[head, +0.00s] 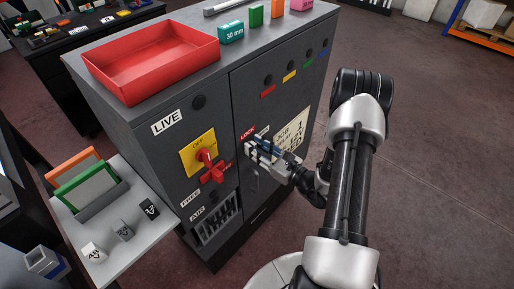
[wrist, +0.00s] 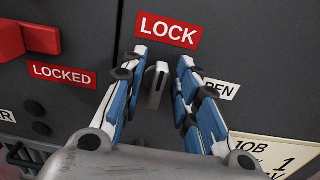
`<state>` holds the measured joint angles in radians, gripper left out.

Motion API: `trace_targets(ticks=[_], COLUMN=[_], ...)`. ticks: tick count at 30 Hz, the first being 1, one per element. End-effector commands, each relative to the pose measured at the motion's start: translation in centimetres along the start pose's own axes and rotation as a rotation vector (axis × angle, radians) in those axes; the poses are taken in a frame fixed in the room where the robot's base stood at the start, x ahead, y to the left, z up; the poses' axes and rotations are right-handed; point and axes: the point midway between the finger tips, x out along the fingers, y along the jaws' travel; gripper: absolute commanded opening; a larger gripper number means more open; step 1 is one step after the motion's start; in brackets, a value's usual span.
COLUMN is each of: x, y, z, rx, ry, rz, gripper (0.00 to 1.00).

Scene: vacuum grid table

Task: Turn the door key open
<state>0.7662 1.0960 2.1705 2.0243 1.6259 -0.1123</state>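The door key (wrist: 156,88) is a small grey metal piece on the dark cabinet door, below the red LOCK sign (wrist: 168,30). It stands roughly upright, seen nearly edge-on. A red LOCKED label (wrist: 62,75) is to its left, and a white OPEN label (wrist: 222,88), partly hidden by a finger, is to its right. My gripper (wrist: 162,62) is open, with one blue-padded finger on each side of the key and a visible gap on both sides. In the head view my gripper (head: 258,148) is at the door and hides the key.
On the dark cabinet (head: 160,145), a red rotary handle (head: 208,163) on a yellow plate sits left of the key. A red tray (head: 150,62) and small coloured blocks stand on top. A white side shelf (head: 130,240) juts out at the left. Open floor lies at the right.

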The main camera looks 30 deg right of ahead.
Motion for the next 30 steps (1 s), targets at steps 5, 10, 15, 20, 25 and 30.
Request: trace_targets(ticks=[5, 10, 15, 20, 25, 30], x=[-0.02, -0.01, 0.01, 0.03, 0.04, 0.05], y=[0.01, 0.01, 0.01, 0.00, -0.03, -0.13], z=[-0.01, -0.01, 0.01, 0.04, 0.09, 0.18], rx=[0.000, 0.000, -0.001, 0.001, 0.028, 0.104], ry=[0.000, 0.000, -0.001, -0.001, -0.001, -0.002], rz=[0.000, 0.000, 0.001, 0.001, 0.001, 0.002], gripper=[0.14, 0.03, 0.00, 0.00, 0.00, 0.00])
